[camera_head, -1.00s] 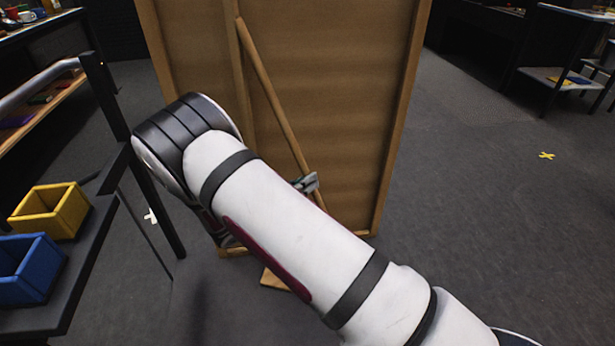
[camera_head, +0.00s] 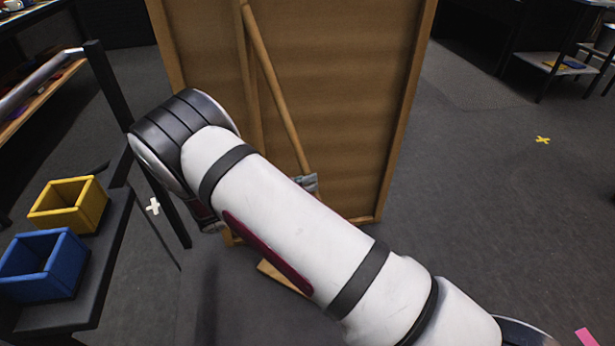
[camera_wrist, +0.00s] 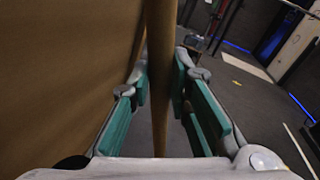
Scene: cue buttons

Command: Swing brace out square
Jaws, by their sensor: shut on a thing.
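The brace is a long wooden pole (camera_head: 272,82) on the back of a tall brown panel (camera_head: 345,85). In the head view it slants from the panel's upper left down to the right, and its lower part is hidden behind my arm. In the wrist view the brace (camera_wrist: 160,60) runs upright between the two teal-padded fingers of my gripper (camera_wrist: 161,85), with the panel's face to the left. My gripper is shut on the brace. In the head view only a grey bit of my gripper (camera_head: 308,182) shows past my arm.
A dark shelf at the left holds a yellow bin (camera_head: 70,205) and a blue bin (camera_head: 42,265). A wooden foot piece (camera_head: 283,276) lies low below the panel. Open floor lies to the right, with a yellow cross mark (camera_head: 542,140). A white cross (camera_head: 153,206) shows at the left.

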